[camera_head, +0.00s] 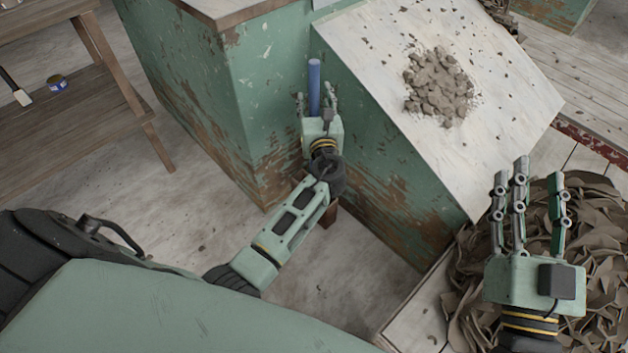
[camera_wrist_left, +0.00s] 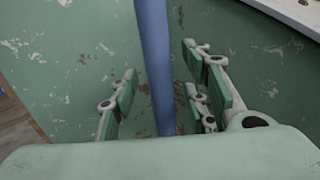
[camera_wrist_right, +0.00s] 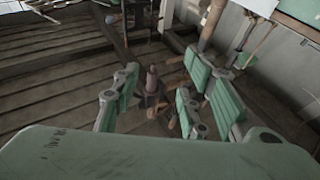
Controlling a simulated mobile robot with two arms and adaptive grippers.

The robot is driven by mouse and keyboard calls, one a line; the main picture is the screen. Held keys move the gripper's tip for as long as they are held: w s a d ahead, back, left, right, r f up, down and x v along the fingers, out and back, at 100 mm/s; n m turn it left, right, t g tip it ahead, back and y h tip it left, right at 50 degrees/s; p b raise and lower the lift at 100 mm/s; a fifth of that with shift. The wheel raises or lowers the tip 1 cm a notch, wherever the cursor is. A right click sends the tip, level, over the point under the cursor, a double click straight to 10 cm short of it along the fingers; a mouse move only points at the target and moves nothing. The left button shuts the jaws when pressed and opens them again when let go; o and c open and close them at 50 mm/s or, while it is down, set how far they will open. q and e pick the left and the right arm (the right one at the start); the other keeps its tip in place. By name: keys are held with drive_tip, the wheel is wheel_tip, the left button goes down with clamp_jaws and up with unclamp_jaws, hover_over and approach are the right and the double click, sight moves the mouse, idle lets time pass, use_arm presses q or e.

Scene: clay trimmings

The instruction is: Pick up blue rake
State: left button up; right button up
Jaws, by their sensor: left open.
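The blue rake shows as an upright blue handle (camera_head: 314,86) in the gap between two green cabinets; its lower end and head are hidden. In the left wrist view the blue handle (camera_wrist_left: 156,60) runs down between the fingers. My left gripper (camera_head: 316,106) is open around the handle, with fingers on both sides and gaps visible between them and the handle. It also shows in the left wrist view (camera_wrist_left: 165,95). My right gripper (camera_head: 525,180) is open and empty above a heap at the right; its spread fingers show in the right wrist view (camera_wrist_right: 160,95).
A green cabinet (camera_head: 190,90) stands left of the handle. A sloped white board (camera_head: 400,110) with a pile of clay trimmings (camera_head: 438,87) lies right of it. A heap of brown scraps (camera_head: 590,225) is under my right gripper. A wooden bench (camera_head: 60,120) holds a small tin (camera_head: 57,83).

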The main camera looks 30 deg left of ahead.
use_arm(q)
drive_tip(key=shift+w+a, duration=0.35)
drive_tip(key=shift+w, duration=0.15)
drive_tip(key=shift+r, duration=0.1)
clamp_jaws()
use_arm(e)
drive_tip(key=shift+s+r+t+y, duration=0.15)
drive_tip(key=shift+r+t+y, duration=0.05)
drive_tip(key=shift+r, duration=0.25)
drive_tip(key=shift+s+r+t+y, duration=0.15)
drive_tip(key=shift+r+t+y, duration=0.05)
drive_tip(key=shift+r, duration=0.25)
